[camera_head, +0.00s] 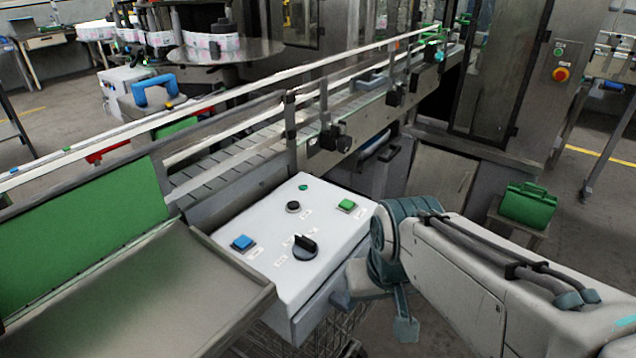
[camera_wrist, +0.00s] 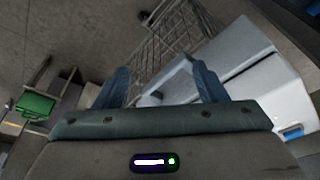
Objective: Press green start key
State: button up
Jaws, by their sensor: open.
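My gripper (camera_head: 375,313) is at the box's right side, lower than the key and nearer the camera, pointing downward. In the wrist view my gripper (camera_wrist: 164,82) is open, with nothing between its two fingers. The white box (camera_wrist: 245,55) shows at the right there, with a blue key (camera_wrist: 292,132) at the edge. The green key does not show in the wrist view.
The box top also bears a blue key (camera_head: 242,242), a black rotary knob (camera_head: 305,247), a black round button (camera_head: 293,206) and a small green lamp (camera_head: 303,187). A conveyor (camera_head: 235,150) runs behind. A green case (camera_head: 528,205) stands on a stool at right.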

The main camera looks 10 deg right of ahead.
jog(key=shift+s+d, duration=0.1)
jog(key=shift+d, duration=0.05)
grip_shut()
dwell(1.6)
